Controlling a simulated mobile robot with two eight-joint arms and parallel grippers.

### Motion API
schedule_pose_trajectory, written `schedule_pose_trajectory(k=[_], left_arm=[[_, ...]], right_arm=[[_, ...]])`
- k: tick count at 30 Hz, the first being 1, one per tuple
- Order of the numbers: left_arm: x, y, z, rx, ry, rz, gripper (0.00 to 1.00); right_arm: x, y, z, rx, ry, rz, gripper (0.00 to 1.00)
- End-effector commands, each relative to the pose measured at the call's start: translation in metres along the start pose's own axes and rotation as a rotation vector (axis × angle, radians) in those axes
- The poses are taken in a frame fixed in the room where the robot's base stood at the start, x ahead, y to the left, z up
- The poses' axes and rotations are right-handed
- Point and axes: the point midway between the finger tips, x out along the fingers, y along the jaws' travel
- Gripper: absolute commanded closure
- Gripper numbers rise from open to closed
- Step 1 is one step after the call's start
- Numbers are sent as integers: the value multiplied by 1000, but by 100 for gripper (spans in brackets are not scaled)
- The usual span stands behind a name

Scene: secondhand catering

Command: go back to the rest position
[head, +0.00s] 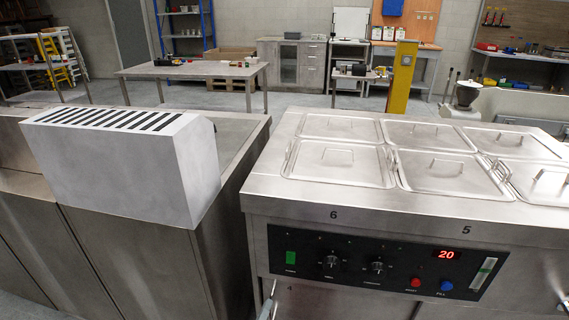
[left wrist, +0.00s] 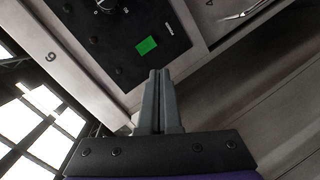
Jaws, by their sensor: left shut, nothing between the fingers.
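My left gripper (left wrist: 158,76) shows in the left wrist view with its two grey fingers pressed together and nothing between them. It is near the front of the steel counter unit, close to the black control panel (left wrist: 120,40) with its green switch (left wrist: 147,46). No contact with the panel is visible. In the head view only a small grey piece shows at the bottom edge, below the green switch (head: 291,257); I cannot tell whether it is a fingertip or a handle. My right gripper is in neither view.
The steel counter unit (head: 270,190) with several lidded pans fills the right front. A slotted metal housing (head: 130,165) sits on the lower counter at left. A shiny handle (left wrist: 245,10) shows in the left wrist view. A table (head: 190,70) stands farther back.

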Motion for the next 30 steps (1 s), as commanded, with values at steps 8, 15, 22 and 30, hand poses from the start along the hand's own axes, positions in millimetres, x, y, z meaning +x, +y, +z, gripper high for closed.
schedule_pose_trajectory(k=[8,15,22,30], left_arm=[[-80,-53,-17,455,-265,-356,100],[-160,-91,-21,699,-506,-560,100],[-230,-115,-20,837,-711,-685,100],[-246,-43,-55,840,-675,-663,100]], right_arm=[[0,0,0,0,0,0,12],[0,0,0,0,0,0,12],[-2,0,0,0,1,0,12],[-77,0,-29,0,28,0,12]])
